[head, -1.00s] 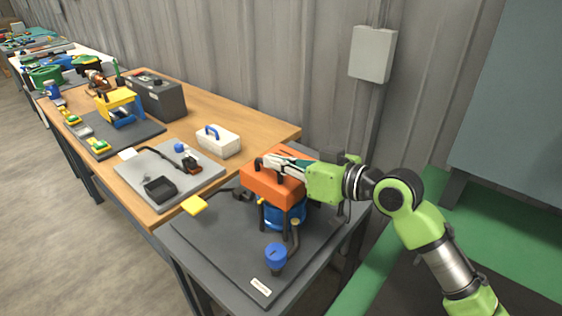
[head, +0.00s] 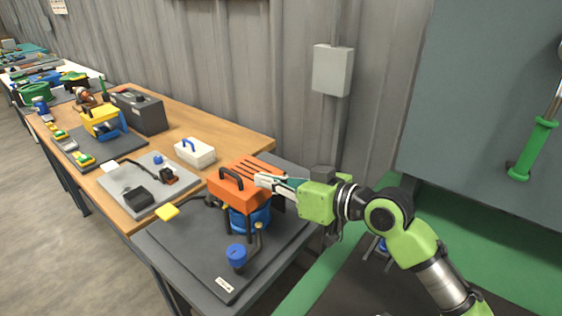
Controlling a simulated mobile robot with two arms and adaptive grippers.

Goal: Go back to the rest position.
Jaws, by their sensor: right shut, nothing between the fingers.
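My right gripper (head: 262,181) reaches in from the right on my green and black arm. It is shut and empty. Its fingertips show in front of the right part of an orange unit (head: 238,196) with a dark handle; I cannot tell whether they touch it. The orange unit sits over a blue round body (head: 252,218) on a dark grey board (head: 193,258). The handle on top is free of the fingers. My left gripper is not in view.
A blue-capped part (head: 237,253) and a yellow tab (head: 167,212) are near the orange unit. A wooden table (head: 190,130) with a white box (head: 195,153) and a dark case (head: 140,111) runs left.

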